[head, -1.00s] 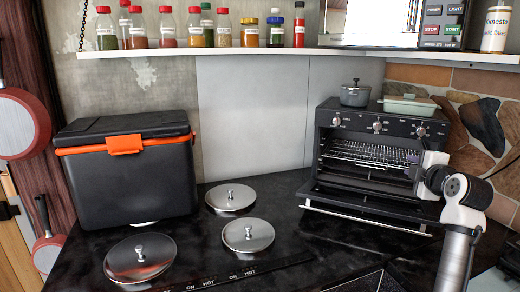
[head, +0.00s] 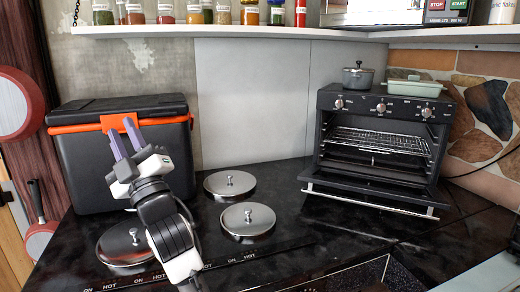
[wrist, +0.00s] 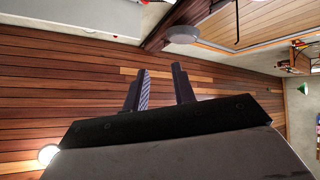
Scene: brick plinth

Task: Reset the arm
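My gripper (head: 124,143) is raised at the left of the head view, in front of the black cooler (head: 90,167) with the orange latch. Its two fingers point up and stand apart with nothing between them. In the wrist view the gripper (wrist: 160,88) also shows two separated, empty fingers, against a wood-plank surface. My arm comes up from the bottom and partly covers the left burner lid (head: 118,247).
Two more steel lids (head: 230,184) (head: 247,219) lie on the black counter (head: 290,190). A toaster oven (head: 375,140) with its door down stands at the right, with a pot (head: 357,77) and a green dish (head: 414,87) on top. A shelf (head: 240,33) with jars runs above.

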